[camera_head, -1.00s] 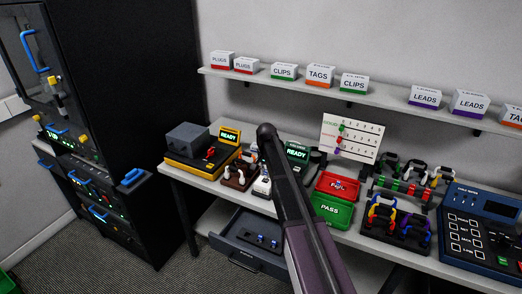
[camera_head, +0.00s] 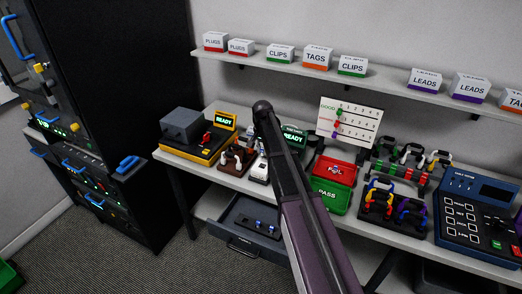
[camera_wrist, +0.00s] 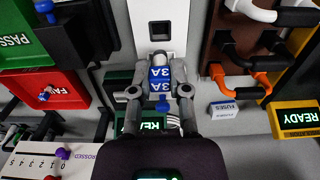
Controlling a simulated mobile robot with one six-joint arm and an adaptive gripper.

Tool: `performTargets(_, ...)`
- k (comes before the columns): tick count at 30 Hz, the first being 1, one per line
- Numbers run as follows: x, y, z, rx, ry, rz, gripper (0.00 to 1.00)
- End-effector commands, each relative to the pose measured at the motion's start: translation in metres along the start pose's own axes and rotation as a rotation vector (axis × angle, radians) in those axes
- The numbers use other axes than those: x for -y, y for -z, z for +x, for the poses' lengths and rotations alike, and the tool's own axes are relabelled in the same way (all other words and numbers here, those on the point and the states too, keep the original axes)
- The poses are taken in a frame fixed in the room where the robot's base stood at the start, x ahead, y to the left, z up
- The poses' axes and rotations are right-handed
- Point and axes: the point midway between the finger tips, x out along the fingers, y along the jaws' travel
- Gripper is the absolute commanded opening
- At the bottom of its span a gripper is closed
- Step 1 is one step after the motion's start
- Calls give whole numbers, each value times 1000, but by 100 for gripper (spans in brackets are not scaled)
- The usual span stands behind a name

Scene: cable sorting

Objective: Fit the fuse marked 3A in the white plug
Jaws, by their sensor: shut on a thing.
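The fuse (camera_wrist: 161,74) is a pale cylinder with blue bands marked 3A, in the middle of the wrist view. My gripper (camera_wrist: 158,86) is shut on it, one grey finger at each side. The white plug (camera_wrist: 152,32), with a dark square opening, lies just beyond the fuse in the wrist view. I cannot tell whether the fuse touches it. In the head view the white plug (camera_head: 259,170) stands on the bench left of my arm.
A brown stand (camera_head: 236,158) and a yellow-based tester (camera_head: 187,148) are left of the plug. A green PASS tray (camera_head: 331,196) and red FAIL tray (camera_head: 335,170) are to the right. An open drawer (camera_head: 243,240) holds several blue-topped pieces. A FUSES card (camera_wrist: 224,109) is near the gripper.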

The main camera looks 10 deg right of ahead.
Motion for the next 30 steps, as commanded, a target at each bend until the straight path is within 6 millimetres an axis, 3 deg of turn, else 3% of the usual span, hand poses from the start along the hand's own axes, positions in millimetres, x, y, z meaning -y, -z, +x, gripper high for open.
performTargets(18, 1, -1, 41, 0, 0, -2, 1)
performTargets(30, 2, -1, 51, 0, 0, -3, 1)
